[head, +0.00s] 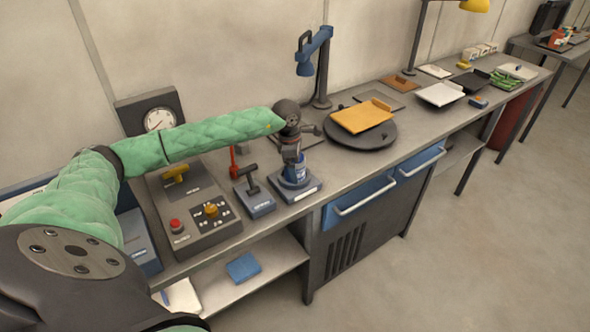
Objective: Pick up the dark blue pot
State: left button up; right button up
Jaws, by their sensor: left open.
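The dark blue pot (300,173) appears as a small blue cylinder with a pale mark. It stands upright on a low grey-and-blue device (308,191) near the front edge of the workbench. My left gripper (292,158) points down right over the pot and hides its top and part of its side. Its jaws are open. I cannot tell whether the fingers are around the pot or just above it. My right gripper is not in view.
A lever box (258,204) stands close left of the pot, beside a control panel (190,222). A round dark turntable with an orange tray (362,116) is to the right. A blue lamp (315,52) rises behind. Blue drawers (365,199) are below.

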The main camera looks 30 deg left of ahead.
pick_arm(q)
jog(key=shift+r, duration=0.1)
jog(key=c, duration=1.3)
